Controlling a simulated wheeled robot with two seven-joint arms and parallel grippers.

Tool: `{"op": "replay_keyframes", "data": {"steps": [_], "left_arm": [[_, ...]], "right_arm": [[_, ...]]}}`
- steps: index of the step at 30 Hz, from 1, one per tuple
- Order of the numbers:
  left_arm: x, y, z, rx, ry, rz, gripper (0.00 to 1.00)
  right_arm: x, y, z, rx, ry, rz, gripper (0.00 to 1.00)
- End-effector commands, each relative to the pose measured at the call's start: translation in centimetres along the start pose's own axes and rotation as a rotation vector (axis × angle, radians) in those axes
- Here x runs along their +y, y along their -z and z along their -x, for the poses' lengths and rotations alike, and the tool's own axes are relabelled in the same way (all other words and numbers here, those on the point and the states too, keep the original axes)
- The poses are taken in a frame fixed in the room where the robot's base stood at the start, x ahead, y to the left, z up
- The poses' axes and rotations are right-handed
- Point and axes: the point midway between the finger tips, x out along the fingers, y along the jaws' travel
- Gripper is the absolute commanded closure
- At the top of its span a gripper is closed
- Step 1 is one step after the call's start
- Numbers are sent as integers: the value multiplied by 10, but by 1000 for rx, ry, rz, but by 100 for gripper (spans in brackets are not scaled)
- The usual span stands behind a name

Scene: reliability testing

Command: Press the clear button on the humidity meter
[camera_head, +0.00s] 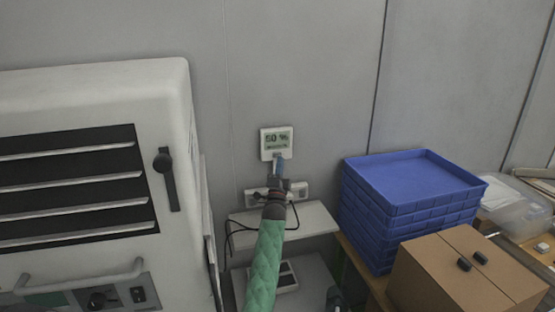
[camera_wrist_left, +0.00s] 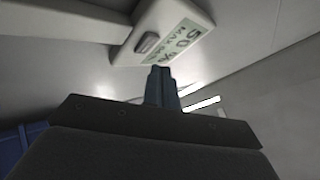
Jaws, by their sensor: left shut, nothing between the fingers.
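The humidity meter (camera_head: 276,139) is a small white square unit on the grey wall, and its screen reads about 50 %. In the left wrist view the humidity meter (camera_wrist_left: 188,22) shows at the top, with a grey button (camera_wrist_left: 147,43) on its edge. My left gripper (camera_head: 279,160) is just at the meter's lower edge in the head view and hides a little of it. In the wrist view its fingertips (camera_wrist_left: 161,70) are together and empty, a little below and right of the button. I cannot tell whether they touch the meter. My right gripper is not clearly seen.
A white cabinet (camera_head: 180,90) with a dark handle stands at the left. A power strip (camera_head: 299,189) with black cables is on the wall above a small shelf (camera_head: 313,219). Stacked blue trays (camera_head: 433,168) and a cardboard box (camera_head: 440,272) stand at the right.

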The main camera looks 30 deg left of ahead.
Motion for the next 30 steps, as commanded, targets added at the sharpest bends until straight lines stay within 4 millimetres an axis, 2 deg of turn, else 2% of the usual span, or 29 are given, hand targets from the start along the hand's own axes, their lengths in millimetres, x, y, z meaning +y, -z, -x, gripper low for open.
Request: {"op": "replay_keyframes", "data": {"steps": [3,8,23,30], "left_arm": [[4,-3,-5,0,1,0,100],[6,-6,-8,0,0,1,100],[5,-6,-8,0,0,1,100],[5,-6,-8,0,0,1,100]], "right_arm": [[1,13,1,11,-1,0,49],[0,21,3,17,-1,0,49],[-3,2,3,-1,2,-1,49],[-2,8,3,4,2,0,49]]}}
